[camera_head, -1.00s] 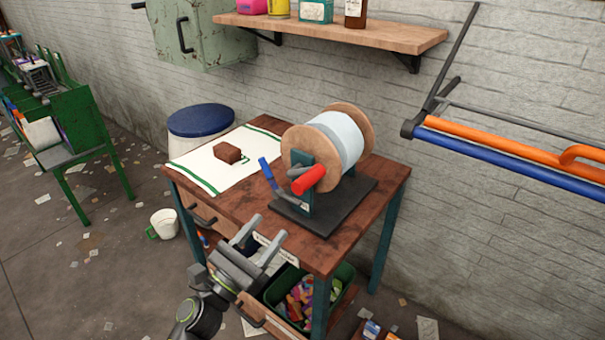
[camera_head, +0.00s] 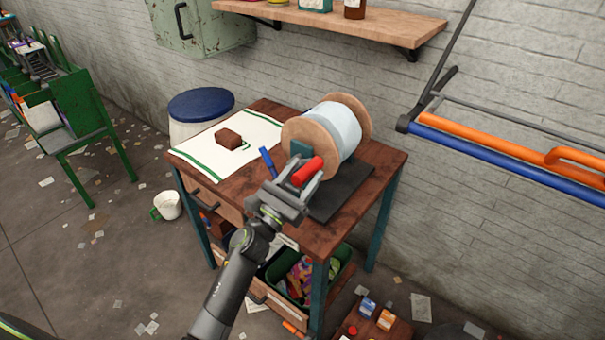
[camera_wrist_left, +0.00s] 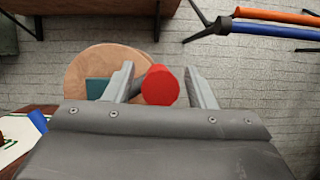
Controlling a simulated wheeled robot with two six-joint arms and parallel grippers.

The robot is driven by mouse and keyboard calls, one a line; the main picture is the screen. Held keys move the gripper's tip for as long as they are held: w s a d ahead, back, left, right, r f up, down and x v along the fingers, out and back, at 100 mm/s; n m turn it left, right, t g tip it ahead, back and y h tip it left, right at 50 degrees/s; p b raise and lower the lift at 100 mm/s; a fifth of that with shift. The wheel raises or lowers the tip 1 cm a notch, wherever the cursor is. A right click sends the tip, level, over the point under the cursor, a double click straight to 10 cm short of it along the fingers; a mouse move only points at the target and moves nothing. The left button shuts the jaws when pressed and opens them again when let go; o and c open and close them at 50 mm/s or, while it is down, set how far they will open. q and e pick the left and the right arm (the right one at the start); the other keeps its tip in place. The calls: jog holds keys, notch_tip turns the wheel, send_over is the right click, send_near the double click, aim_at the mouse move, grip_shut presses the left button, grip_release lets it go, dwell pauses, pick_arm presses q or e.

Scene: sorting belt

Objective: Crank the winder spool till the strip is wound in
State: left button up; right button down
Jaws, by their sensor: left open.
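The winder spool (camera_head: 340,128) has wooden end discs and a pale band of strip wound around its middle. It stands on a dark base plate (camera_head: 345,190) on the wooden table. Its red crank handle (camera_head: 307,172) points toward me; a blue lever (camera_head: 268,163) stands to its left. My left gripper (camera_head: 298,179) is open with its fingers on either side of the red handle. In the left wrist view the red handle (camera_wrist_left: 159,86) shows end-on between the two fingers (camera_wrist_left: 160,82), nearer the right one, with a wooden disc (camera_wrist_left: 98,70) behind. My right gripper is not in view.
The table (camera_head: 215,190) also holds a white cloth (camera_head: 190,152) with a brown block (camera_head: 228,139). A shelf (camera_head: 370,28) and orange and blue wall bars (camera_head: 500,150) are behind. A bin (camera_head: 305,280) sits below. A white mug (camera_head: 168,205) is on the floor.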

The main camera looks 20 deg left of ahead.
pick_arm(q)
grip_shut()
jog(key=shift+f, duration=0.15)
